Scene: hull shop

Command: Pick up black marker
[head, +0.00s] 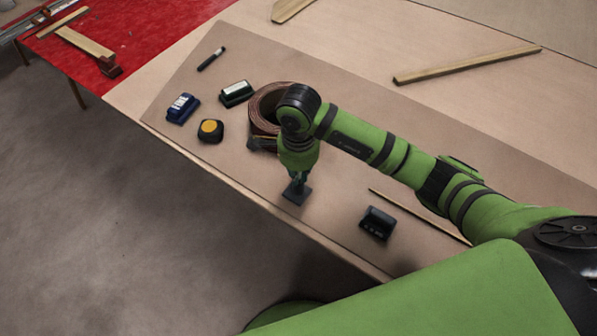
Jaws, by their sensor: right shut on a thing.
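A black marker (212,59) lies on the brown board on the bench, at the upper left, apart from the other items. My right arm comes in from the right, and my right gripper (298,184) points down near the board's front edge. It is shut on a small dark object (296,196) at its tips; what this is I cannot tell. The gripper is well away from the marker, nearer to me and to the right. My left gripper is not in view.
A blue block-shaped item (182,108), a dark green one (236,93) and a black-and-yellow tape measure (210,130) lie near a brown coil (264,104), partly hidden by my arm. A black box (377,224) lies at the front right. Wood strips (467,66) lie farther back.

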